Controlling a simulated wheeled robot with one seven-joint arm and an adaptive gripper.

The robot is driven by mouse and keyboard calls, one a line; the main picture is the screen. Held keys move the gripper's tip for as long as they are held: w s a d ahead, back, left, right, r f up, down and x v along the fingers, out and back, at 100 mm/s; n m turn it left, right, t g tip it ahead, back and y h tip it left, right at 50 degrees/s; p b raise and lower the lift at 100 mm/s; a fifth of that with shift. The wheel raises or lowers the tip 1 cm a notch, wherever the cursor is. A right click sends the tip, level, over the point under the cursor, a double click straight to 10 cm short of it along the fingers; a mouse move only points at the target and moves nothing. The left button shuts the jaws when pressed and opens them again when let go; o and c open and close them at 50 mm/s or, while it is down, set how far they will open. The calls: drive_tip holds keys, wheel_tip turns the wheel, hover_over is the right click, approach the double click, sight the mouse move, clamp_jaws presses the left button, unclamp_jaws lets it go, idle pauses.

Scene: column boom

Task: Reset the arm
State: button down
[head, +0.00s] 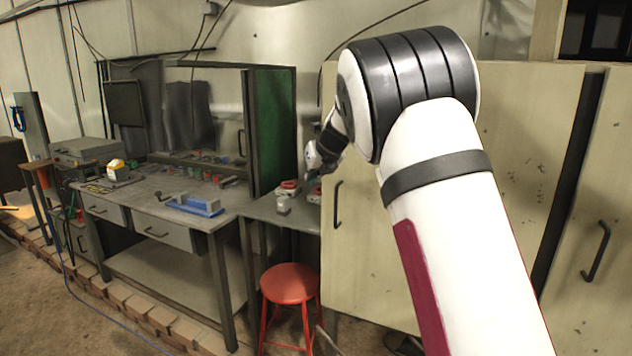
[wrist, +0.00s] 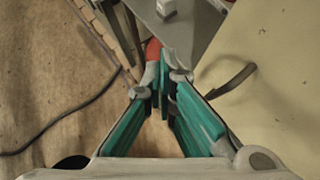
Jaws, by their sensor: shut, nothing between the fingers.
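In the wrist view my gripper (wrist: 166,82) has its two teal-padded fingers together at the tips, with nothing between them. It points down over the floor and the edge of a grey table. In the head view my white arm with black bands fills the right half. It bends at the top, and its far part reaches toward the grey side table.
A grey workbench (head: 140,195) holds a blue tray (head: 197,206). A red stool (head: 289,284) stands before the side table (head: 262,211). Beige cabinets (head: 530,150) with a handle (head: 597,252) stand close behind my arm. Open floor (head: 60,310) lies at front left.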

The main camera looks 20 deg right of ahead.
drive_tip(key=s+a+r+n+g+y, duration=0.1)
drive_tip(key=s+a+r+n+g, duration=0.15)
drive_tip(key=s+n, duration=0.95)
drive_tip(key=s+a+r+n+g, duration=0.1)
drive_tip(key=s+a+r+n, duration=0.45)
drive_tip(key=s, duration=1.25)
drive_tip(key=s+f+n, duration=0.3)
drive_tip(key=s+n, duration=0.2)
drive_tip(key=s, duration=0.2)
drive_tip(key=s+f+n+g+h, duration=0.1)
drive_tip(key=s+f+n, duration=0.3)
drive_tip(key=s+n, duration=0.2)
drive_tip(key=s+d+f+n+h, duration=0.1)
drive_tip(key=s+f+n, duration=0.3)
drive_tip(key=s, duration=0.6)
drive_tip(key=shift+n, duration=1.15)
drive_tip(key=shift+d+g, duration=0.2)
drive_tip(key=shift+g, duration=0.05)
